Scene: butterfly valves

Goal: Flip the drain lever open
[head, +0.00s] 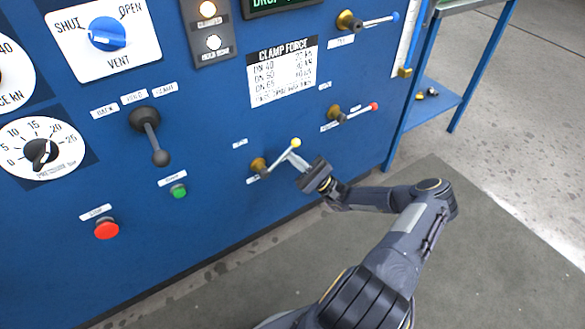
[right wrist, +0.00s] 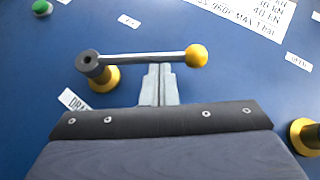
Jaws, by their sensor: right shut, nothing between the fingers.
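The drain lever (head: 277,156) is a thin silver rod with a yellow ball knob on a brass valve body (head: 258,165), low on the blue panel. In the head view it slants up to the right. In the right wrist view the drain lever (right wrist: 140,56) lies nearly level, its yellow knob at right, its dark hub at left above a partly hidden label starting "DRA". My right gripper (head: 294,159) is shut and empty, its fingertips (right wrist: 158,70) right at the lower side of the rod, near the knob. I cannot tell whether they touch. My left gripper is out of view.
Above on the panel are a red-knobbed lever (head: 357,112) and a blue-knobbed lever (head: 368,21). To the left are a black-handled lever (head: 150,136), a green button (head: 178,191) and a red button (head: 106,229). A blue shelf frame (head: 412,90) stands at right.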

